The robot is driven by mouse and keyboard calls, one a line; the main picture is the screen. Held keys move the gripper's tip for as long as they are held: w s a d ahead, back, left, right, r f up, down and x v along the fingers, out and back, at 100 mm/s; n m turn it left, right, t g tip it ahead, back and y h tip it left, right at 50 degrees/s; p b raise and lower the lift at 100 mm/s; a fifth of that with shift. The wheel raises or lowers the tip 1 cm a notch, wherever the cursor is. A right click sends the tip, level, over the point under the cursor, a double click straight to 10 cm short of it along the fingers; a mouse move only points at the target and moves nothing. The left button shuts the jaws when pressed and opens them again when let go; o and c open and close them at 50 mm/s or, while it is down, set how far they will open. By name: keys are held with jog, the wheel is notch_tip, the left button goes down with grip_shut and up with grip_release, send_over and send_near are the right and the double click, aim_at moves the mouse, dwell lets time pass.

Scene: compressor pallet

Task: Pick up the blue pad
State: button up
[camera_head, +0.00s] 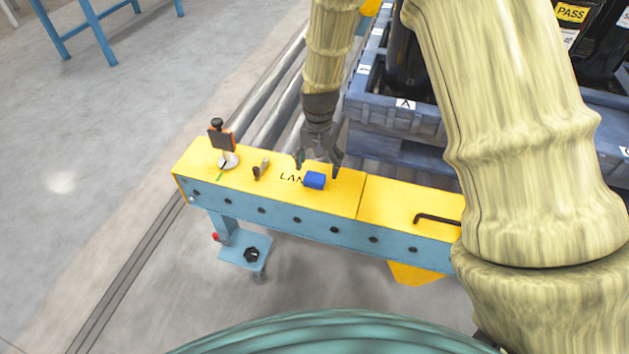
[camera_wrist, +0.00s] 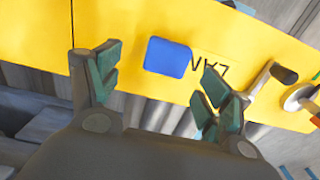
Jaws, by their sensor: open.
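The blue pad (camera_head: 315,180) is a small block lying on the yellow top of a beam (camera_head: 340,190), over part of black lettering. My gripper (camera_head: 318,163) is at the beam's far edge, just behind the pad, pointing down. In the wrist view the pad (camera_wrist: 168,58) shows between and beyond the two fingers, and my gripper (camera_wrist: 155,80) is open and empty. The pad is apart from both fingers in that view. The exact height of the fingertips above the beam cannot be told.
A small stand with a dark orange-edged plate (camera_head: 222,140) and a small dark-and-tan item (camera_head: 261,168) are left of the pad. A black hex key (camera_head: 437,219) lies to the right. Behind are grey rollers (camera_head: 285,105) and a blue-grey pallet (camera_head: 425,125) with black units.

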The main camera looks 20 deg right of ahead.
aim_at(315, 177)
jog(key=shift+a+f+b, duration=0.25)
jog(key=shift+f+b, duration=0.05)
jog(key=shift+f, duration=1)
jog(key=shift+a+f+b, duration=0.2)
jog(key=shift+f+b, duration=0.05)
jog(key=shift+f, duration=1)
jog(key=c, duration=0.9)
